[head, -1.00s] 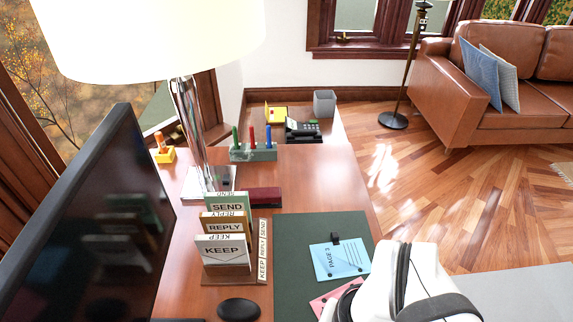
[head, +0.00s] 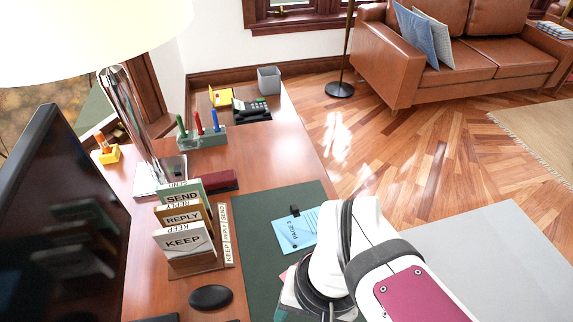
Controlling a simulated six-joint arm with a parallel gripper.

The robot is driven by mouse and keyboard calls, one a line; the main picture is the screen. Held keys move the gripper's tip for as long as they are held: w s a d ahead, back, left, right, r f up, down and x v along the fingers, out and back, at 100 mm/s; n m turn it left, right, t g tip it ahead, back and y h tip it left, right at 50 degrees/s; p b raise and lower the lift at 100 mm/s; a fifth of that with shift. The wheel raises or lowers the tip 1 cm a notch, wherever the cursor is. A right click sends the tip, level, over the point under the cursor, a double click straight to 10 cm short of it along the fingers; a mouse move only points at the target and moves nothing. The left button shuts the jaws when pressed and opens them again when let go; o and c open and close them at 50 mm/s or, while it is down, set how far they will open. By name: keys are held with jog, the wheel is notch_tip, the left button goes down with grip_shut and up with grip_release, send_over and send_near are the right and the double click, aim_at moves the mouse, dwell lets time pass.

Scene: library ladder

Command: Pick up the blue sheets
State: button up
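The blue sheets (head: 287,234) lie on the dark green desk mat (head: 262,213), with "PAGE 3" printed on them and a black clip (head: 295,210) at their top edge. My white arm covers their right part. Below them, a pink sheet (head: 291,275) and a pale edge show beside my arm, mostly hidden. My gripper is not visible; my arm links hide that area, so its distance from the sheets cannot be told.
A sorter (head: 190,262) with SEND, REPLY and KEEP cards stands left of the mat. A black mouse (head: 211,297), a monitor (head: 62,215) and a lamp (head: 133,115) are further left. A pen holder (head: 202,137), phone (head: 250,108) and grey bin (head: 269,79) stand behind.

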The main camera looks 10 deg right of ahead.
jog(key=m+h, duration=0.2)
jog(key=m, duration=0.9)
send_over(295, 207)
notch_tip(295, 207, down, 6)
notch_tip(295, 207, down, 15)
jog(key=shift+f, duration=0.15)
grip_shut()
